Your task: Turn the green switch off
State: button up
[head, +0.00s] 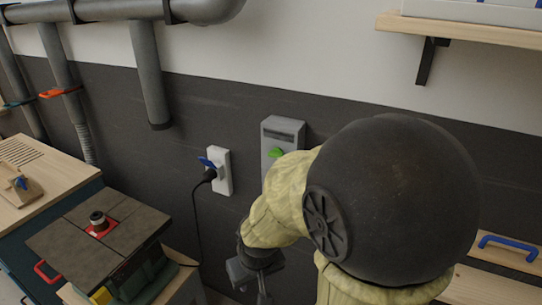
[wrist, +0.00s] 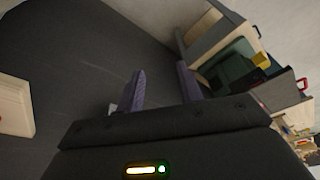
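The green switch (head: 275,153) is a small green lever on the front of a grey box (head: 284,127) fixed to the dark wall panel in the head view. My arm covers the box's lower right part. My gripper (wrist: 160,70) has two purple fingers standing apart with nothing between them in the wrist view. In the head view only part of its dark body shows, low in the picture, below the switch and apart from it. The switch cannot be made out in the wrist view.
A white socket (head: 222,172) with a blue switch and a plugged-in black cable is left of the grey box. A table machine (head: 80,250) stands at lower left, beside a workbench (head: 50,190). A wooden shelf (head: 480,30) is at upper right. Grey pipes (head: 150,75) run along the wall.

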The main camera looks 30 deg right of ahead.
jog(key=shift+o, duration=0.2)
jog(key=shift+s, duration=0.2)
jog(key=o, duration=0.4)
jog(key=shift+w, duration=0.1)
jog(key=shift+o, duration=0.8)
jog(key=w+a+f+m+t, duration=0.1)
jog(key=w+f+m+t, duration=0.1)
jog(key=w, duration=0.9)
jog(key=shift+a+m+t, duration=0.15)
jog(key=shift+m+t, duration=0.35)
jog(key=shift+t, duration=0.5)
jog(key=w+d+r+m+t+h, duration=0.2)
jog(key=w+d+m+t+h, duration=0.45)
jog(key=w+h, duration=0.35)
jog(key=s+r+h, duration=0.1)
jog(key=h, duration=0.1)
jog(key=s+r+h, duration=0.1)
jog(key=r+h, duration=0.1)
jog(key=h, duration=0.1)
jog(key=s+r+m+t+h+b, duration=0.1)
jog(key=h, duration=0.1)
jog(key=shift+s+r+h, duration=0.2)
jog(key=shift+s+h, duration=0.2)
